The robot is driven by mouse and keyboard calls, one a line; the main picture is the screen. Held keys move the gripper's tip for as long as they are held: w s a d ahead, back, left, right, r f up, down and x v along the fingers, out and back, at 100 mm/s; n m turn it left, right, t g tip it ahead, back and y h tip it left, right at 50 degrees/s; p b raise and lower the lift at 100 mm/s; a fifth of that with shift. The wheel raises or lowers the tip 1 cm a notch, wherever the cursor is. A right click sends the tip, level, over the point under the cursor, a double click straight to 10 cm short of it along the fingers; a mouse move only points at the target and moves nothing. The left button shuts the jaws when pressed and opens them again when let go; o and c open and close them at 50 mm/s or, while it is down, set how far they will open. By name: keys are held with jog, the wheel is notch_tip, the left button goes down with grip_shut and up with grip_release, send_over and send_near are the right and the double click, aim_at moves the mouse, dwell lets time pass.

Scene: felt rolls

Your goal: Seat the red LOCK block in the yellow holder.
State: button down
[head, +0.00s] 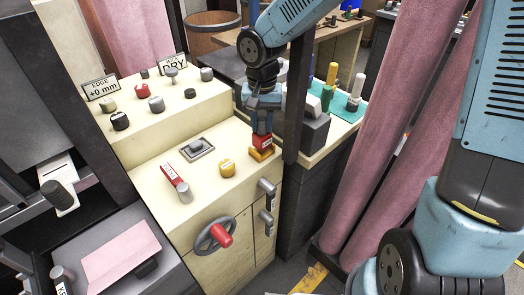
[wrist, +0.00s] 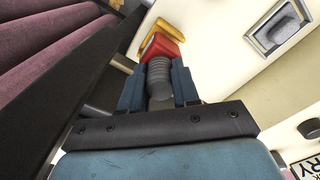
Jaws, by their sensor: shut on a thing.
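My gripper (head: 263,122) is shut on the grey ribbed stem (wrist: 159,78) of the red LOCK block (head: 262,141). The yellow holder (head: 261,155) is at the right edge of the cream console top, directly below the block. In the wrist view the red block (wrist: 163,47) hangs from the stem between my fingers (wrist: 158,92), with the yellow holder (wrist: 147,31) showing just past it. The block overlaps the holder in both views. I cannot tell whether it touches the holder or sits down in it.
A dark upright post (head: 298,95) stands close to the right of my gripper. The console (head: 205,205) carries a yellow knob (head: 227,168), a red-labelled lever (head: 175,181) and a square switch (head: 196,148). A handwheel (head: 214,236) is on its front. Pink felt rolls (head: 375,130) stand at right.

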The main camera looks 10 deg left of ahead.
jog(key=shift+f, duration=1)
dwell(1.1)
jog(key=c, duration=0.8)
grip_release()
jog(key=shift+o, duration=0.2)
jog(key=shift+r, duration=0.15)
notch_tip(320, 180, up, 14)
jog(key=shift+f, duration=0.25)
